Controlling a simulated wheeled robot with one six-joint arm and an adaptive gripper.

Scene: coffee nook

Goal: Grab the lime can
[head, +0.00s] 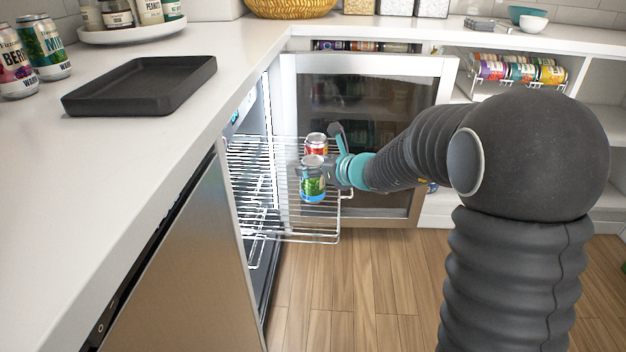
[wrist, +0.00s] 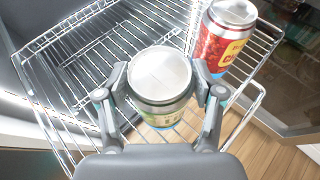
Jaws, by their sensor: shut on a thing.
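The lime can (head: 313,184), green and blue with a silver top, is upright at the pulled-out wire rack (head: 322,238) of the small fridge. My gripper (head: 312,170) is shut on it near its top. In the wrist view the can (wrist: 160,84) sits between the two fingers of my gripper (wrist: 161,92), one on each side. Whether its base touches the rack I cannot tell. A red can (head: 316,143) stands just behind it, and it also shows at the upper right of the wrist view (wrist: 226,38).
The fridge's glass door (head: 432,90) stands open behind the rack. A white counter (head: 190,133) on the left holds a black tray (head: 140,84) and two cans (head: 42,48). More cans lie in a wire holder (head: 522,72) on the right shelf. The wood floor (head: 330,290) is clear.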

